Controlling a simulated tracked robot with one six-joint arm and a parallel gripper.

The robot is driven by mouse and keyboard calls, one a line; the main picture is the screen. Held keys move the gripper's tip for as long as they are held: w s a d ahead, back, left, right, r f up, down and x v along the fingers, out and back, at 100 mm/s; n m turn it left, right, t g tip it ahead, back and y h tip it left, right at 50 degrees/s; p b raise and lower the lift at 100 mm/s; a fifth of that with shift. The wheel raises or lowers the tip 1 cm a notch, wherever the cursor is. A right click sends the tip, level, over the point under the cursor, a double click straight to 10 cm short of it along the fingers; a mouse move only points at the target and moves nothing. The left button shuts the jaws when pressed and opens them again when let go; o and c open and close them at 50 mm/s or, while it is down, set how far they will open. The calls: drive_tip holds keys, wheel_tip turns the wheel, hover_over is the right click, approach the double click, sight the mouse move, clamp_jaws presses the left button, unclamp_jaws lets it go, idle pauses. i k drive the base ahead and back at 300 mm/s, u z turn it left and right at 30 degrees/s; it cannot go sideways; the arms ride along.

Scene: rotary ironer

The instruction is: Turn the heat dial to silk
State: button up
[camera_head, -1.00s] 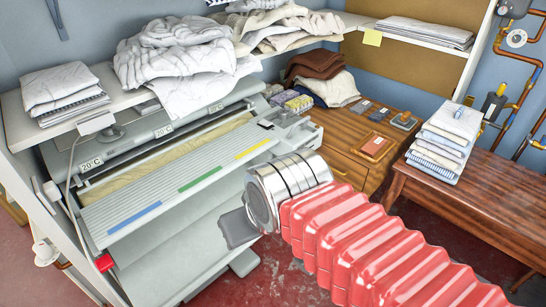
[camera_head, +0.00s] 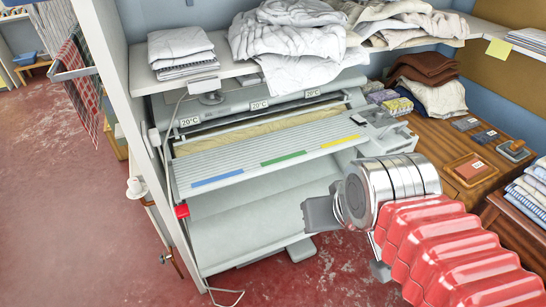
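The rotary ironer (camera_head: 258,165) stands under a shelf, with blue, green and yellow strips along its front board. Three small displays on it read 20°C. A control area (camera_head: 388,128) is at its right end; I cannot make out the heat dial or its marks there. My red-sleeved arm comes in from the lower right, ending in a silver wrist. My gripper (camera_head: 318,214) is the grey part left of the wrist, in front of the ironer's lower right and seemingly apart from it. Its fingers are mostly hidden, so I cannot see their opening.
A shelf (camera_head: 222,71) with piled linen hangs above the ironer. A wooden cabinet (camera_head: 450,140) with folded cloths stands at the right. A cable (camera_head: 168,140) hangs at the ironer's left. Red floor (camera_head: 75,190) is free at the left.

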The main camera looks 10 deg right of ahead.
sight(379, 114)
drive_tip(key=z, duration=1.2)
drive_tip(key=i, duration=1.1)
drive_tip(key=u, duration=1.3)
